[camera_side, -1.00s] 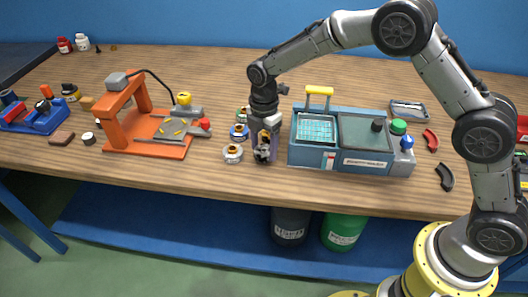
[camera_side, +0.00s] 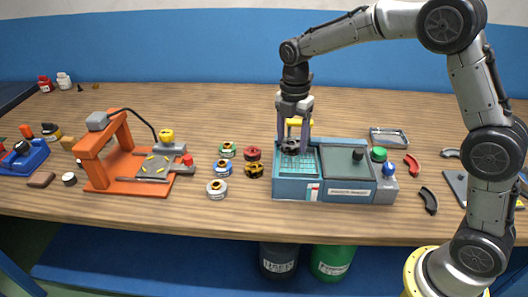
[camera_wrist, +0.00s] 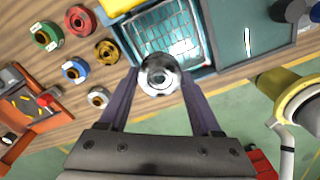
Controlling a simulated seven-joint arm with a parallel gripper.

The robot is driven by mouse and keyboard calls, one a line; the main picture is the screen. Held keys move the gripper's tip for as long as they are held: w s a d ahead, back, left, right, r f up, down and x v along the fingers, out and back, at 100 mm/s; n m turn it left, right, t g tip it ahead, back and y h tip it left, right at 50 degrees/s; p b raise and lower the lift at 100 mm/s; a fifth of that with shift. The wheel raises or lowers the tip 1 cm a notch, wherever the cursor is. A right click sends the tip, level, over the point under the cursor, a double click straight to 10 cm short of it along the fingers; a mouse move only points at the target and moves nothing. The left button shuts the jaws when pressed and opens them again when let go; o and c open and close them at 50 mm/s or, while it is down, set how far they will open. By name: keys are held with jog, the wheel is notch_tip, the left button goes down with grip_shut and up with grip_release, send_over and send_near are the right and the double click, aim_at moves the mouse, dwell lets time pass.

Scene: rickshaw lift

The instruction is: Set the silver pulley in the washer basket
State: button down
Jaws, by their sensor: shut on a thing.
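The silver pulley (camera_wrist: 160,75) is pinched between the fingertips of my gripper (camera_wrist: 158,84) in the wrist view. In the side view the pulley (camera_side: 290,147) looks dark grey, and my gripper (camera_side: 292,143) points down with it over the near-left part of the washer. The washer basket (camera_side: 303,161) is a teal wire grid in the left bay of the blue washer (camera_side: 345,194). In the wrist view the basket (camera_wrist: 165,36) lies just beyond the pulley, which overlaps its near edge. The pulley seems above the grid; the exact gap is unclear.
Left of the washer stand green (camera_side: 227,149), red (camera_side: 253,153), blue (camera_side: 222,168), yellow (camera_side: 254,171) and white (camera_side: 217,189) pulleys. The washer's yellow handle (camera_side: 299,122) rises behind my fingers. A closed grey lid (camera_side: 345,163) covers the right bay. An orange press (camera_side: 120,165) stands farther left.

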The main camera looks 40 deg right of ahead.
aim_at(298, 164)
jog(key=d, duration=0.1)
jog(key=d+r, duration=0.1)
jog(key=shift+s+d+m, duration=0.2)
jog(key=shift+d+m, duration=0.1)
jog(key=shift+d+f, duration=0.15)
jog(key=shift+f, duration=3.05)
jog(key=shift+f, duration=0.4)
grip_release()
notch_tip(298, 164, up, 7)
dwell(1.1)
